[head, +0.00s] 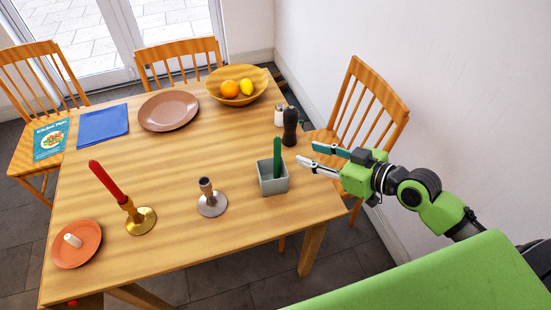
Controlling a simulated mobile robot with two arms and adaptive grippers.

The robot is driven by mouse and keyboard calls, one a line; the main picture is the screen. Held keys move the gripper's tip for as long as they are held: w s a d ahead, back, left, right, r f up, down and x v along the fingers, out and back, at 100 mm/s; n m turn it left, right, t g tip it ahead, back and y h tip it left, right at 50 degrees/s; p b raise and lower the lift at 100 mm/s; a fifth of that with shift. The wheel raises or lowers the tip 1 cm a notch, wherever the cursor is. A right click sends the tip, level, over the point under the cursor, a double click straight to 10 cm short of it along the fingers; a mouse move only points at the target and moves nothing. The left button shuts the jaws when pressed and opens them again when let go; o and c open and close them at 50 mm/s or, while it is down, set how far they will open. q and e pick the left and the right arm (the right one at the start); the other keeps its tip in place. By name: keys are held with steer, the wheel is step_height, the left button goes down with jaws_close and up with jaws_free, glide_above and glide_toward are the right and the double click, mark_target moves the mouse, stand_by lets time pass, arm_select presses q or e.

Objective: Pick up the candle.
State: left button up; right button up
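A red taper candle (106,181) stands tilted in a brass holder (140,220) at the left of the table. A dark green upright stick, which looks like a candle (277,156), stands in a square grey pot (272,184) near the right edge. A short white piece, possibly a candle stub (72,240), lies on an orange plate (80,257). My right gripper (307,153) is open and empty, its two fingers apart. Its fingertips point left, just right of the green stick, with a gap between. My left gripper is not in view.
An empty metal candle holder (211,202) stands mid-table. A dark pepper mill (290,127) and a salt shaker (279,116) stand close behind the gripper's fingertips. A fruit bowl (222,90), brown plate (153,112) and blue cloth (93,126) lie farther back. Chairs (370,100) surround the table.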

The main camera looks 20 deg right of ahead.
mark_target(280, 146)
steer(key=p+x, duration=0.3)
steer(key=x, duration=1)
steer(key=shift+a+f, duration=0.15)
steer(key=shift+f, duration=0.1)
steer(key=shift+s, duration=0.1)
jaws_close()
